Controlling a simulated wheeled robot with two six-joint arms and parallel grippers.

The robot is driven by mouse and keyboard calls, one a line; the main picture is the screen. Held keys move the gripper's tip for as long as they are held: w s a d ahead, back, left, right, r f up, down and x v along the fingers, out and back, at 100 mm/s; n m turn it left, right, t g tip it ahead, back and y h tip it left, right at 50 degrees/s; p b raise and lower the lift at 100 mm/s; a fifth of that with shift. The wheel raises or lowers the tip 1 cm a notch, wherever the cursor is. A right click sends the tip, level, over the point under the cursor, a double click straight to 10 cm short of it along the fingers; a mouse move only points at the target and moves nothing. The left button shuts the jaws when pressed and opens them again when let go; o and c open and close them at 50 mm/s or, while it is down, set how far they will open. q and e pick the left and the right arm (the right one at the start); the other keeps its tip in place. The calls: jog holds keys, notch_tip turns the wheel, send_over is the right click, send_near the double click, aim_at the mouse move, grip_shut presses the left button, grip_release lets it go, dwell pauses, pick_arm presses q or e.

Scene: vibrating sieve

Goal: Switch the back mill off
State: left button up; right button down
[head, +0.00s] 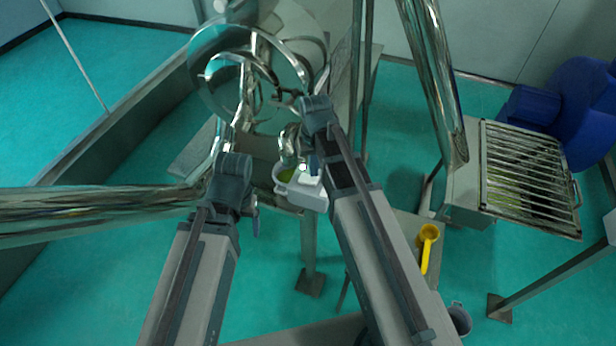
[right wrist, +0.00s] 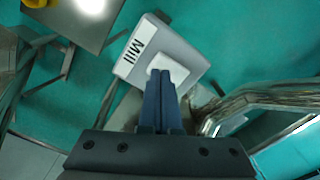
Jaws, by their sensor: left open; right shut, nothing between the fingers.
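A grey box labelled "Mill" (right wrist: 160,55) has a white switch piece on its face. In the head view the box (head: 300,197) is a pale block below my right gripper (head: 313,168). In the right wrist view the shut, empty fingers of my right gripper (right wrist: 164,88) are at the white switch piece (right wrist: 178,68). Whether they touch it or hover just over it cannot be told. The switch's on or off position cannot be read.
Shiny metal ring-shaped machinery (head: 250,70) stands behind the box. A light container with green contents (head: 287,175) is beside it. A yellow scoop (head: 427,245) lies on a small table at right. A barred metal tray (head: 525,180) and blue machine (head: 575,105) stand further right.

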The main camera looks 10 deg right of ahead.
aim_at(314, 179)
jog(key=shift+f+b, duration=0.95)
jog(key=shift+b, duration=0.05)
dwell(0.4)
jog(key=shift+r, duration=0.1)
notch_tip(314, 179, up, 7)
jog(key=p, duration=0.7)
dwell(0.3)
jog(key=s+a+f+n+b, duration=0.2)
jog(key=s+a+f+b, duration=0.1)
jog(key=s+a, duration=0.2)
jog(key=s+a+f+n+h+b, duration=0.1)
jog(key=s+a+f+n+b, duration=0.1)
jog(key=s+a, duration=0.3)
jog(key=s+f+b, duration=0.1)
jog(key=s, duration=0.3)
jog(key=shift+s+a+n, duration=0.15)
jog(key=shift+a+n, duration=0.1)
jog(key=shift+n, duration=0.05)
dwell(1.1)
